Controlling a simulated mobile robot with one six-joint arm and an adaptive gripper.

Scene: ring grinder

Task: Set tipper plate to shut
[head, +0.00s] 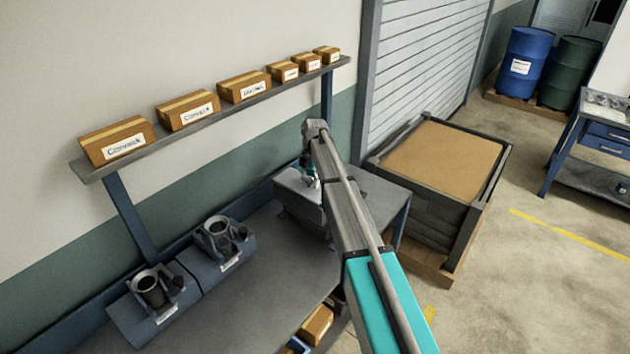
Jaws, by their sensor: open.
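My arm reaches across the bench from the lower right. My gripper (313,183) points down at the top of a light grey box-shaped machine (291,184) at the right end of the bench. The gripper is open, small in the picture and partly covered by my arm. I cannot tell whether it touches the machine. I cannot make out a tipper plate for certain; my arm hides the machine's right side. Two blue-grey units with dark round cups, one at left (128,318) and one to its right (203,263), stand at the bench's back left with unreadable labels.
The grey bench top (265,285) is clear in the middle. A shelf (205,126) with several cardboard boxes hangs above. A dark crate (425,205) stands right of the bench. Blue drum (528,62) and green drum (572,74) stand far back.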

